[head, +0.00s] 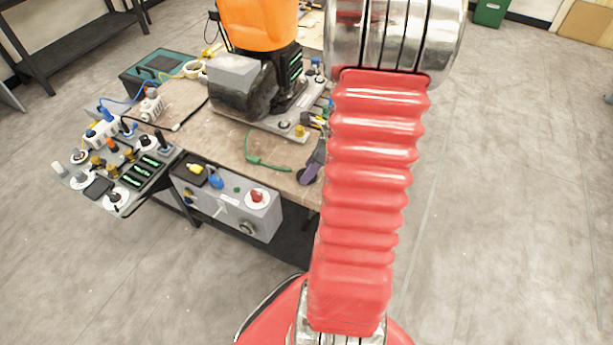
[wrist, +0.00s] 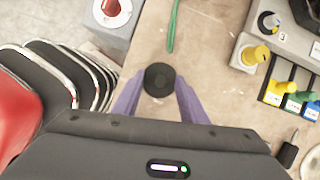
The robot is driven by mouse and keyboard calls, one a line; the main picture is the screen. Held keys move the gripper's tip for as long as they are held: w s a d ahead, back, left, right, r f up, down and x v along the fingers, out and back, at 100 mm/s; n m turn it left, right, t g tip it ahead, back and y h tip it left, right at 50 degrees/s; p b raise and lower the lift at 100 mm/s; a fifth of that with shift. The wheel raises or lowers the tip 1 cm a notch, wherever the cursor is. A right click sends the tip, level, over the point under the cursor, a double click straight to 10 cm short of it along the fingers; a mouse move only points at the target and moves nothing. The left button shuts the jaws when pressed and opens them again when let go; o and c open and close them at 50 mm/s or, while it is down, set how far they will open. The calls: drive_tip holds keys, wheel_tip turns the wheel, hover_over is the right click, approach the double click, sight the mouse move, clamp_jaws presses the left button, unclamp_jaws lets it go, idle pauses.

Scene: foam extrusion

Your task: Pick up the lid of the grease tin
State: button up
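A small dark round thing with a knob-like centre, likely the grease tin's lid (wrist: 159,78), sits at the bench edge in the wrist view. I cannot tell whether a tin is beneath it. My gripper (wrist: 159,88) has its two purple fingers spread, one on each side of the dark round thing, with their tips beside it. Narrow gaps seem to show between it and the fingers. In the head view my red arm hides most of the gripper; only a purple finger (head: 309,174) shows at the bench edge.
The worktop (head: 225,135) holds an orange-and-grey machine (head: 262,80). A green cord (wrist: 172,28) lies beyond the dark round thing. A grey control box with a red knob (head: 257,195) hangs on the bench front.

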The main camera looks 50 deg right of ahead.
drive_tip(key=shift+c, duration=0.6)
clamp_jaws()
